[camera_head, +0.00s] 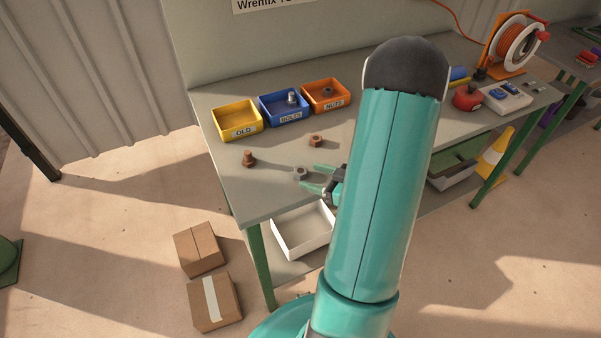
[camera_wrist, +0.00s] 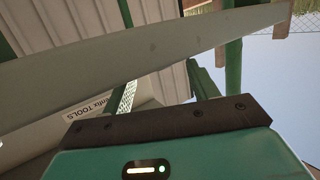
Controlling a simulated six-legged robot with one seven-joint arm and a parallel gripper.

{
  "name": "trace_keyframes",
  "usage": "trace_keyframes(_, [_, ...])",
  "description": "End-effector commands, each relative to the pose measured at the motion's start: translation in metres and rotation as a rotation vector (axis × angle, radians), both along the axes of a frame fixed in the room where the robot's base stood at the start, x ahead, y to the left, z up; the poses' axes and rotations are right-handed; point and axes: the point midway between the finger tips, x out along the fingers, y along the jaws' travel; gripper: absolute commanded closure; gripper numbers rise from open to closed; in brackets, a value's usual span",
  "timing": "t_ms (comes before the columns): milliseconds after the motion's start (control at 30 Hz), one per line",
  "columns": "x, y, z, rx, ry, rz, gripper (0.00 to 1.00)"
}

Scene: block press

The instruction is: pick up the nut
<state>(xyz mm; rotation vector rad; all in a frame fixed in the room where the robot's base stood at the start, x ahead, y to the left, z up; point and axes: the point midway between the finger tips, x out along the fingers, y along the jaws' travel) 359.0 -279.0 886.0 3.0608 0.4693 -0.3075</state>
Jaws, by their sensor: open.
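A grey nut (camera_head: 300,173) lies on the workbench near its front edge. A rusty brown nut (camera_head: 316,141) lies farther back on the bench, behind my gripper. My gripper (camera_head: 309,176) is open, low over the bench top, with its green fingers pointing left towards the grey nut. The grey nut is at the fingertips; I cannot tell whether they touch it or how far it is between them. My arm hides part of the bench to the right. The wrist view shows neither nut.
A rusty bolt (camera_head: 248,158) stands at the left of the bench (camera_head: 270,205). Behind are a yellow OLD bin (camera_head: 236,133), a blue BOLTS bin (camera_head: 291,118) and an orange NUTS bin (camera_head: 327,107). A white tray (camera_head: 285,252) is below the bench front. Cardboard boxes (camera_head: 198,262) lie on the floor.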

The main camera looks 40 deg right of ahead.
Motion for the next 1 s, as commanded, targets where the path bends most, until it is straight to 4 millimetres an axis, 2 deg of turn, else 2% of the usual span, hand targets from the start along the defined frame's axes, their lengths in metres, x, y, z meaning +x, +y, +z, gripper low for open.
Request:
trace_keyframes(333, [0.044,0.012,-0.005,-0.001,0.001,0.002,0.41])
trace_keyframes(633, [0.05,0.013,-0.007,-0.001,0.001,-0.001,0.41])
trace_keyframes(667, [0.05,0.013,-0.007,-0.001,0.001,-0.001,0.43])
trace_keyframes(900, [0.05,0.013,-0.007,-0.001,0.001,-0.001,0.9])
trace_keyframes(1000, [0.05,0.013,-0.006,-0.002,-0.001,-0.001,0.92])
